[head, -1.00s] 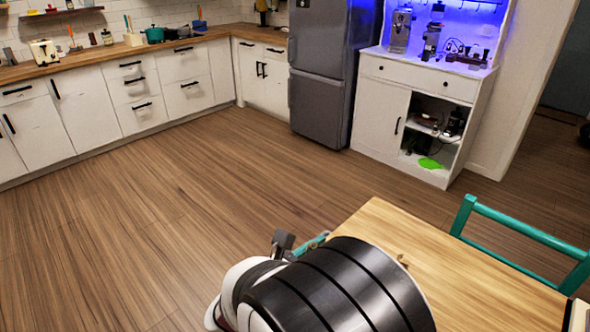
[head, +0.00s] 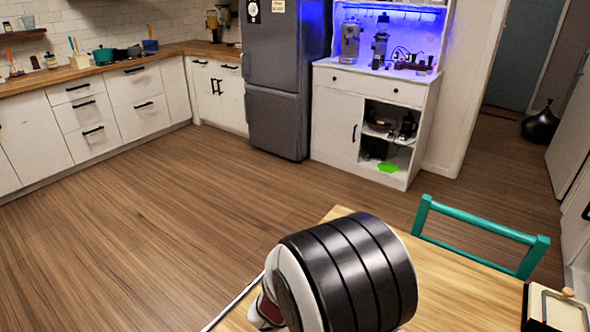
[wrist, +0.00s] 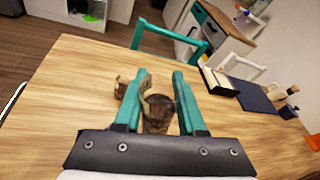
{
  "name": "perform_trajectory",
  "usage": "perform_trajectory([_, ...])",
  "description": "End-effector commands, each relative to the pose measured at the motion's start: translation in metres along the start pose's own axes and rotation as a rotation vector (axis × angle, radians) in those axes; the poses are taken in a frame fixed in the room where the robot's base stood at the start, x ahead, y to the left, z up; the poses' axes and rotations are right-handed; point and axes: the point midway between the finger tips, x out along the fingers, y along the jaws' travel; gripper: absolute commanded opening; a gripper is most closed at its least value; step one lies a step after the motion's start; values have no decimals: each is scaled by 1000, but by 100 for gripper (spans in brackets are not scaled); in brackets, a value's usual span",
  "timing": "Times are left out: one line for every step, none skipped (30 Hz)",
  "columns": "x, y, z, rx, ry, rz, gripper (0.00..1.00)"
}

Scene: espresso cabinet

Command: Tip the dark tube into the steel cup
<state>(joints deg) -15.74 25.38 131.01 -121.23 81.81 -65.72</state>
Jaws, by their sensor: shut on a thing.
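In the wrist view my gripper (wrist: 162,75) points out over the wooden table, its two teal fingers a little apart. A dark brown, round-ended thing (wrist: 158,114), which I take for the dark tube, sits between the fingers, and the gripper is shut on it. A smaller brown piece (wrist: 121,88) shows just left of the left finger; I cannot tell if it is part of the held thing. In the head view my own arm hides the gripper. I cannot make out the steel cup among the small items on the blue-lit espresso cabinet (head: 364,78).
The wooden table (head: 455,285) lies in front of me, with a teal chair (head: 475,233) at its far side. A pale box (head: 552,310) is at its right edge. A grey fridge (head: 273,85) stands left of the cabinet. Open floor (head: 215,185) lies between table and cabinet.

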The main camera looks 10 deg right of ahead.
Motion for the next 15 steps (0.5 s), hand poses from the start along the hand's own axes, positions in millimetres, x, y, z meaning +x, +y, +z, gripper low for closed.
perform_trajectory([4, -2, -9, -12, 8, -25, 0])
perform_trajectory([6, -4, -13, -16, 10, -37, 0])
perform_trajectory([8, -5, -16, -20, 13, -47, 0])
perform_trajectory([8, -5, -18, -25, 14, -52, 0])
perform_trajectory([9, -5, -20, -30, 15, -55, 0])
perform_trajectory([10, -5, -22, -38, 15, -58, 0])
perform_trajectory([10, -4, -24, -46, 16, -60, 0])
perform_trajectory([11, -3, -26, -55, 16, -62, 0])
perform_trajectory([12, -3, -29, -68, 16, -66, 0])
perform_trajectory([12, -2, -32, -79, 16, -70, 0])
perform_trajectory([13, -2, -34, -91, 17, -73, 0])
perform_trajectory([14, -1, -38, -105, 17, -77, 0])
perform_trajectory([15, 0, -41, -117, 18, -80, 0])
perform_trajectory([16, 0, -43, -127, 18, -82, 0])
perform_trajectory([17, 1, -46, -141, 19, -86, 0])
